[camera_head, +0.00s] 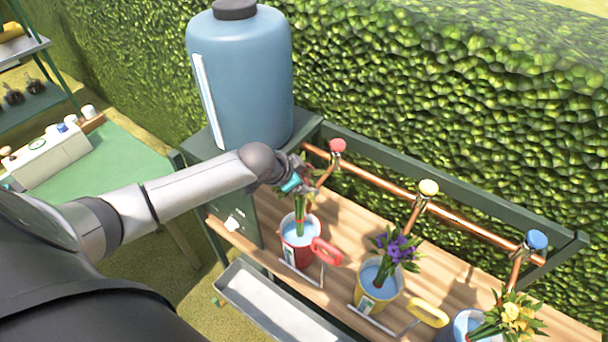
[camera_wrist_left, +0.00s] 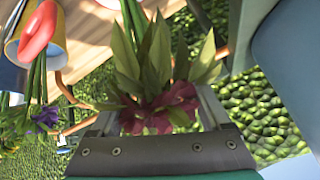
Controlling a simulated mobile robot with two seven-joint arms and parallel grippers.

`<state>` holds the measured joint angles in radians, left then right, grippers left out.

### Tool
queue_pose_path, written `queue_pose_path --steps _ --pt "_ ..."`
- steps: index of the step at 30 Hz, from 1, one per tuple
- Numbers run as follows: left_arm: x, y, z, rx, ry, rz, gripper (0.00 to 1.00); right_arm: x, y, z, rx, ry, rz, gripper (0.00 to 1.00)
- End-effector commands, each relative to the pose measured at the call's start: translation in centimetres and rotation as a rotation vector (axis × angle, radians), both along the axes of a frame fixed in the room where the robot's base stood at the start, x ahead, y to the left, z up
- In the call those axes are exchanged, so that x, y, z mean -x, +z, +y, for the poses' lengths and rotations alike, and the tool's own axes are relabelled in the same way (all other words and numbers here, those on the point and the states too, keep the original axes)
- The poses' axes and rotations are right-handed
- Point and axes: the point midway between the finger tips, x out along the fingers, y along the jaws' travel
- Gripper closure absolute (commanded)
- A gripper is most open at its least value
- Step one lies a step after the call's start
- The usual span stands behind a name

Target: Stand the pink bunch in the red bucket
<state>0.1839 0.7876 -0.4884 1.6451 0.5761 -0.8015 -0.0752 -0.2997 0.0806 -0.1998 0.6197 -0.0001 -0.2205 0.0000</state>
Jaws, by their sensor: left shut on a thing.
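The red bucket (camera_head: 293,257) stands on the wooden bench with blue water in it and a red handle (camera_head: 326,252) on its right. My left gripper (camera_head: 297,186) is above this bucket, shut on the pink bunch. In the left wrist view the pink blooms (camera_wrist_left: 160,112) and long leaves sit between the two fingers. In the head view the blooms are mostly hidden by the gripper. Whether the stems touch the bottom cannot be told. My right gripper is not in view.
A yellow bucket (camera_head: 366,297) with purple flowers (camera_head: 396,249) and another bucket (camera_head: 463,321) with yellow flowers (camera_head: 517,318) stand to the right. A copper pipe (camera_head: 460,220) with red, yellow and blue tap knobs runs behind. A blue tank (camera_head: 245,80) stands behind my left arm.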

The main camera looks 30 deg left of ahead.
Motion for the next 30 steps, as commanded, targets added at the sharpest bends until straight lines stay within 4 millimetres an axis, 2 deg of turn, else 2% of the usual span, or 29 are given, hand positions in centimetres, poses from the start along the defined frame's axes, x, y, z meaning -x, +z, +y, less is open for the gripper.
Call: queue_pose_path --steps 18,30 --pt "-0.1 -5.0 0.0 0.000 0.000 -0.002 1.00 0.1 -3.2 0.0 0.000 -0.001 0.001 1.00" --pt "-0.1 -6.3 0.0 0.001 0.000 -0.003 1.00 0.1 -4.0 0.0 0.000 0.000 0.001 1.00"
